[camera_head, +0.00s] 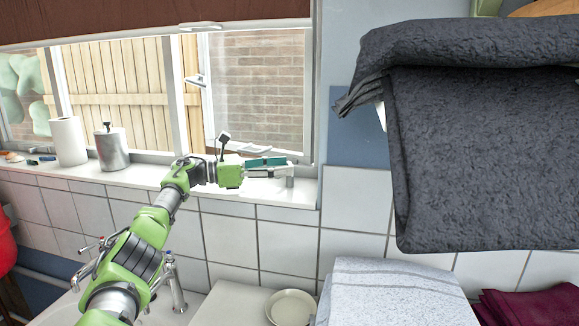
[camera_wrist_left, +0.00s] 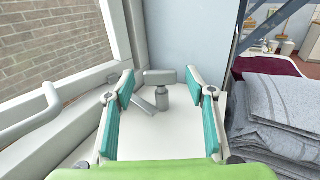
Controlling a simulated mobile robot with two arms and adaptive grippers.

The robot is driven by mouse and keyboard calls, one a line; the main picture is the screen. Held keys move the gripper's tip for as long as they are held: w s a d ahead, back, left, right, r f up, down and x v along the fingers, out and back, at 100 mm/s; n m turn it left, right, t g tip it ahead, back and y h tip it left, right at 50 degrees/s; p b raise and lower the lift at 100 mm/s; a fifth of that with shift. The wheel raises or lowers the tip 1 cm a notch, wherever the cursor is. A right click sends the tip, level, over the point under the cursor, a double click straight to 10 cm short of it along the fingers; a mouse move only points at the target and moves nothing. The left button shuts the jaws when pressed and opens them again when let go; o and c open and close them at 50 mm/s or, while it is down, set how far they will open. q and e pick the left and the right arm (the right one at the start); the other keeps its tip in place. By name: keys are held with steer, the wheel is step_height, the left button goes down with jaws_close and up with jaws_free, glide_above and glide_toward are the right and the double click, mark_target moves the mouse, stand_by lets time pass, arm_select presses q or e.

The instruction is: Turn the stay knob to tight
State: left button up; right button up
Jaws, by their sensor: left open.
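The stay knob (camera_wrist_left: 160,77) is a grey bar-topped piece on a short round post on the white window sill, with a flat grey bar beside its base. In the head view it shows small (camera_head: 289,181) near the sill's right end. My left gripper (camera_head: 281,165) reaches in from the left over the sill. In the left wrist view the gripper (camera_wrist_left: 160,92) is open, with its teal-padded fingers to either side of the knob and a visible gap on both sides. The knob lies ahead between the fingertips. I cannot tell its exact depth. My right gripper is not in view.
The window frame and its handle (camera_wrist_left: 30,122) lie left in the wrist view. A metal canister (camera_head: 112,150) and a paper roll (camera_head: 68,141) stand left on the sill. A dark towel (camera_head: 485,160) hangs at right. Folded grey cloths (camera_wrist_left: 280,115) lie right of the sill.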

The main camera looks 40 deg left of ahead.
arm_select(q)
steer(key=v, duration=0.9)
